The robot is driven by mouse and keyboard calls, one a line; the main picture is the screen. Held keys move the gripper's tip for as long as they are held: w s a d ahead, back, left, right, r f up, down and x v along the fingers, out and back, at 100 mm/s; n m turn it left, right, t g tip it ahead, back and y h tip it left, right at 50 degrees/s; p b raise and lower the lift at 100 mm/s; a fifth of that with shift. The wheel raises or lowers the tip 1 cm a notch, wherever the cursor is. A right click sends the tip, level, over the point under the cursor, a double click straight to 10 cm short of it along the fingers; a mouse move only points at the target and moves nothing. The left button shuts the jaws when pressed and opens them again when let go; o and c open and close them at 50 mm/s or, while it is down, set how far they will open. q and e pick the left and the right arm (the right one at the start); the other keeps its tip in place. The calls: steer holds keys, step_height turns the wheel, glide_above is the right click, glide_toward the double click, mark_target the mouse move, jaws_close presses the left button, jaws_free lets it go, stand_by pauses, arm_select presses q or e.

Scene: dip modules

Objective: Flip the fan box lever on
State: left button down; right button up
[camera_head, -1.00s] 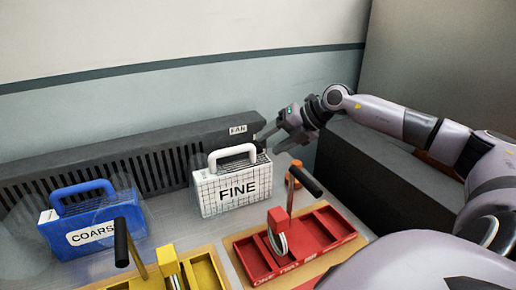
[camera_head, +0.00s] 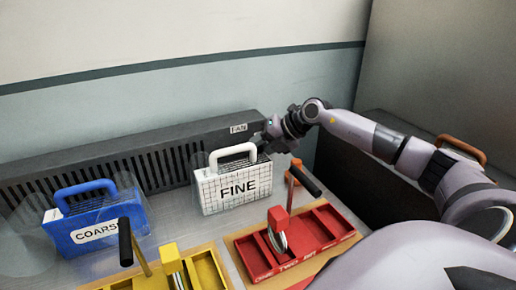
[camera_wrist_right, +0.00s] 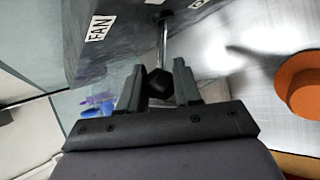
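The fan box (camera_head: 130,160) is a long dark slatted box along the wall, with a FAN label (camera_head: 238,128) at its right end. The label also shows in the right wrist view (camera_wrist_right: 98,28). There, the lever (camera_wrist_right: 163,42) is a metal rod ending in a black knob (camera_wrist_right: 159,84). My right gripper (camera_wrist_right: 158,82) is open, its two fingers on either side of the knob, with a gap visible to each. In the head view my right gripper (camera_head: 270,130) is at the box's right end, where the lever is hard to make out. My left gripper is out of view.
A white FINE case (camera_head: 233,187) stands just in front of the gripper, with a blue COARSE case (camera_head: 92,222) at left. Red (camera_head: 325,225) and yellow (camera_head: 205,270) trays with upright handles are nearer. An orange round object (camera_wrist_right: 299,84) is close by.

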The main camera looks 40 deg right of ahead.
steer(key=shift+d, duration=0.1)
jaws_close()
steer(key=shift+w+d+r+p, duration=0.15)
steer(key=shift+w+r+p, duration=0.05)
steer(key=shift+r+p, duration=0.4)
steer(key=shift+d, duration=0.1)
steer(key=shift+w, duration=0.1)
steer(key=o, duration=0.8)
jaws_free()
steer(key=shift+f, duration=0.1)
